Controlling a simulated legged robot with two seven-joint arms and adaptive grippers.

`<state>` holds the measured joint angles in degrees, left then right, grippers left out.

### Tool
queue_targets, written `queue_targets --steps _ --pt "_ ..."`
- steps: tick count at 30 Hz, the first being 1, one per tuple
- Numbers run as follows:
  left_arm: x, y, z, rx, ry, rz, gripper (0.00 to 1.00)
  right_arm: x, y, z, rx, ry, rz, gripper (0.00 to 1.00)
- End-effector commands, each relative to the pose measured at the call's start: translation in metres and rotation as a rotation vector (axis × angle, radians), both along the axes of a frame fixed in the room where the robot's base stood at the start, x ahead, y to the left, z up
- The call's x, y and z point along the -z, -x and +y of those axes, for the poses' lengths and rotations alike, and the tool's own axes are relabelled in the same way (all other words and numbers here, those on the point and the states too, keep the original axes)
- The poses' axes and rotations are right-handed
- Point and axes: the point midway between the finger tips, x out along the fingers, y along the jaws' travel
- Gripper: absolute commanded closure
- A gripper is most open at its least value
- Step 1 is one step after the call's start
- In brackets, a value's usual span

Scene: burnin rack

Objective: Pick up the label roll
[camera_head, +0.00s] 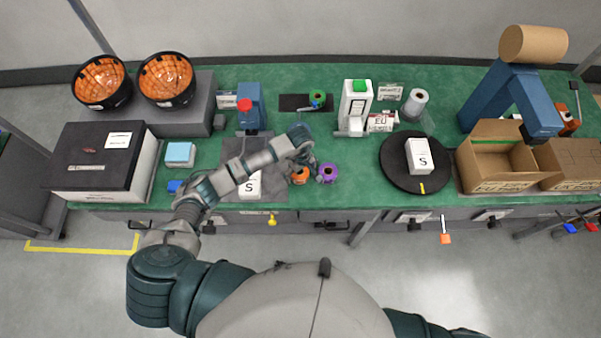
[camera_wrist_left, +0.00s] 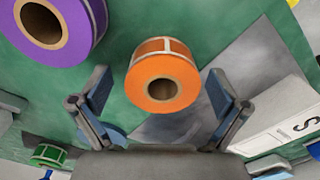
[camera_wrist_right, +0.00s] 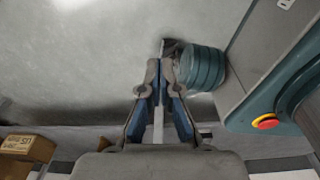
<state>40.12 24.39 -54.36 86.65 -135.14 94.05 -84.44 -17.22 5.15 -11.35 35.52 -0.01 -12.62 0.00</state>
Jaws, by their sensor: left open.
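An orange label roll (camera_wrist_left: 162,82) sits on the green bench between the fingers of my left gripper (camera_wrist_left: 159,92) in the left wrist view. That gripper is open, and both fingers are apart from the roll. A purple roll (camera_wrist_left: 55,25) is beside it, and a green roll (camera_wrist_left: 48,156) lies farther off. In the head view the orange roll (camera_head: 300,177) is partly hidden under my left gripper (camera_head: 308,165), with the purple roll (camera_head: 328,172) just right and the green roll (camera_head: 317,99) farther back. My right gripper (camera_wrist_right: 160,66) is shut and empty above the floor.
A white box marked S (camera_head: 249,187) stands left of the orange roll on a grey mat. A black turntable (camera_head: 390,168) carries another S box (camera_head: 419,157). An open carton (camera_head: 503,163) and a blue stand (camera_head: 505,95) are at right. A dark-topped box (camera_head: 90,158) is at left.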

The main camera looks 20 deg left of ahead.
Motion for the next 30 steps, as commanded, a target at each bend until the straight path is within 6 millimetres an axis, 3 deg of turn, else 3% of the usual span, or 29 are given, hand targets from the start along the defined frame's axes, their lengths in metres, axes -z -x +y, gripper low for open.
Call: queue_targets --steps 2,9,20,30 --pt "0.0 0.0 0.0 0.0 0.0 0.0 0.06 0.0 0.0 0.0 0.0 0.0 0.0 1.0" --pt "0.0 0.0 -0.001 0.0 -0.001 0.002 0.66 0.0 0.0 0.007 0.002 -0.008 0.0 1.0" --pt "-0.002 0.0 -0.001 0.001 -0.001 0.002 0.68 0.001 0.0 0.015 0.003 -0.018 0.0 1.0" --pt "-0.037 0.001 -0.002 0.002 -0.001 -0.002 0.68 0.008 0.001 0.007 0.0 -0.009 0.001 1.0"
